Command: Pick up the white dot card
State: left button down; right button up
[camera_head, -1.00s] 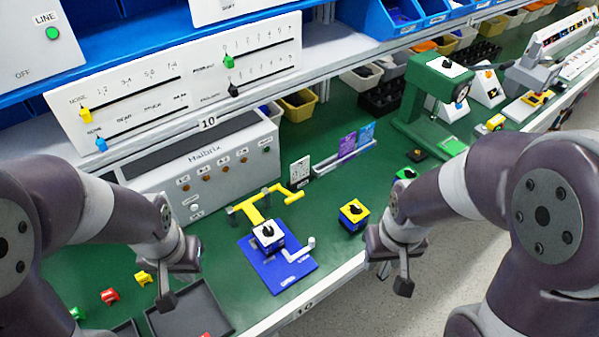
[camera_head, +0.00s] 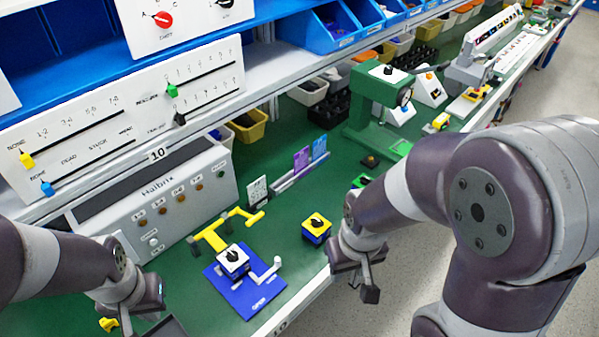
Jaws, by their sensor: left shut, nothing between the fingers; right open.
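A small white card with dark marks (camera_head: 257,191) stands upright on the green bench, at the left end of a grey card rack (camera_head: 290,179). The marks are too small to read for certain. A purple card (camera_head: 301,160) and a blue-violet card (camera_head: 319,147) stand in the rack. My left gripper (camera_head: 126,318) is at the lower left, shut and empty, well apart from the white card. My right gripper (camera_head: 369,284) is open and empty near the bench's front edge, to the right of and nearer than the card.
A blue board with a rotary switch (camera_head: 262,296) and yellow handle (camera_head: 211,236) lies before the card. A yellow-blue switch block (camera_head: 317,229) sits to its right. The grey Malbrix box (camera_head: 165,205) is left of the card. A green press (camera_head: 372,105) stands farther back.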

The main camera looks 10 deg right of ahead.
aim_at(257, 190)
jog(key=i+l, duration=0.15)
jog(key=l, duration=0.15)
jog(key=i+l+u, duration=0.15)
jog(key=i+l, duration=0.1)
jog(key=l, duration=0.3)
jog(key=u, duration=1.5)
